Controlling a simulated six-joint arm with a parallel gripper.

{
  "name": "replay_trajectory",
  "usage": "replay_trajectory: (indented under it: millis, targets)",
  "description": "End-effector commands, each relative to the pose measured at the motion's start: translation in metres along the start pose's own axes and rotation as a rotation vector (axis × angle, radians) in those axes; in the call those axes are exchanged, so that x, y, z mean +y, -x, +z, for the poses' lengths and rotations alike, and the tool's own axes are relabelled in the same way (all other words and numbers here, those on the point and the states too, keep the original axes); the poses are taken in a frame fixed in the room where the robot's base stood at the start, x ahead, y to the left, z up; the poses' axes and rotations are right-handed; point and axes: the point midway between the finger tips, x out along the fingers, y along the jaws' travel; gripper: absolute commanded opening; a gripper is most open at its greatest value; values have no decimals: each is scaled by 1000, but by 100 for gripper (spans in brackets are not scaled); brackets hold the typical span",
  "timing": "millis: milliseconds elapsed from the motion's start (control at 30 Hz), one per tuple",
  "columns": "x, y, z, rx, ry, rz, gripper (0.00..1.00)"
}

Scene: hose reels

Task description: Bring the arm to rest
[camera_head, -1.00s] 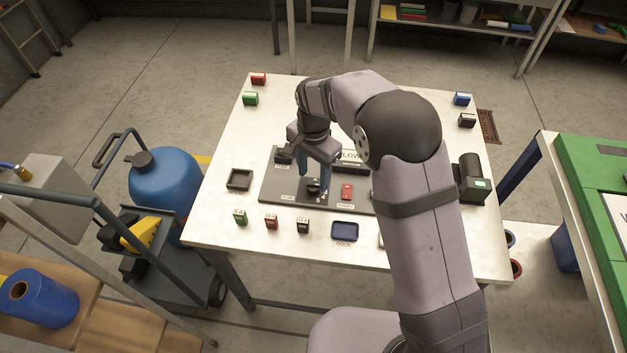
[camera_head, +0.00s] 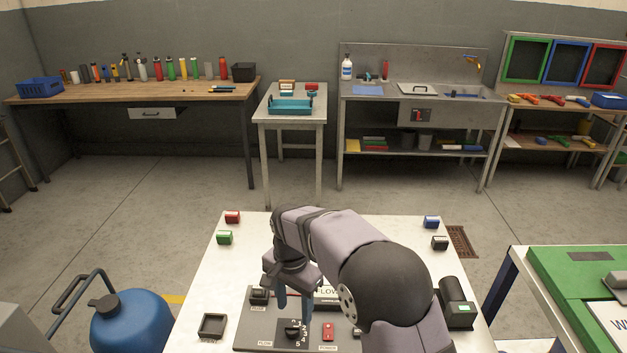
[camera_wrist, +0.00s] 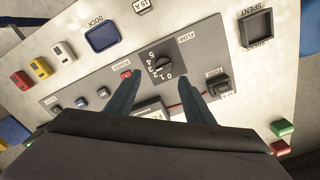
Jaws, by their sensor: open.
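My gripper (camera_head: 293,310) is open and empty above the grey control panel (camera_head: 250,335) on the white table. In the wrist view its two blue fingers (camera_wrist: 158,85) are spread apart, with nothing between them. The black FLOW knob (camera_wrist: 162,64), ringed by numbers, lies just beyond the fingertips; it also shows in the head view (camera_head: 292,328). I cannot tell exactly how high the fingertips are above the panel. My arm bends over the table from the lower right and hides part of the panel.
A red switch (camera_head: 328,330) and a black fuse holder (camera_wrist: 217,86) are on the panel. An empty black SPENT tray (camera_head: 212,325) stands to its left, a black device (camera_head: 456,303) to its right. Small coloured blocks line the table edges. A blue tank (camera_head: 130,322) stands left of the table.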

Motion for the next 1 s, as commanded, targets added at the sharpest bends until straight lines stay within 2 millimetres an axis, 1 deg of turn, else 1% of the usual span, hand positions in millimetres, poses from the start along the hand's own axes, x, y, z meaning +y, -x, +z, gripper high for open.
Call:
replay_trajectory:
  millis: [67, 167, 267, 333, 433, 467, 500, 633, 700, 800, 900, 1000]
  targets:
    - [15, 4, -4, 0, 20, 0, 48]
    - [43, 10, -10, 1, 69, -1, 48]
    - [82, 15, -14, 1, 137, 0, 48]
    - [113, 17, -13, 1, 191, 0, 48]
    - [158, 19, -7, 2, 274, -1, 48]
    - [171, 18, -4, 3, 298, -1, 48]
    - [188, 17, 1, 3, 330, -1, 48]
    - [235, 12, 20, 2, 426, 0, 48]
    - [254, 9, 30, 2, 469, 0, 48]
    - [275, 4, 44, 2, 518, 1, 48]
    - [287, 0, 53, 1, 550, 1, 48]
    - [293, -2, 57, 0, 568, 1, 48]
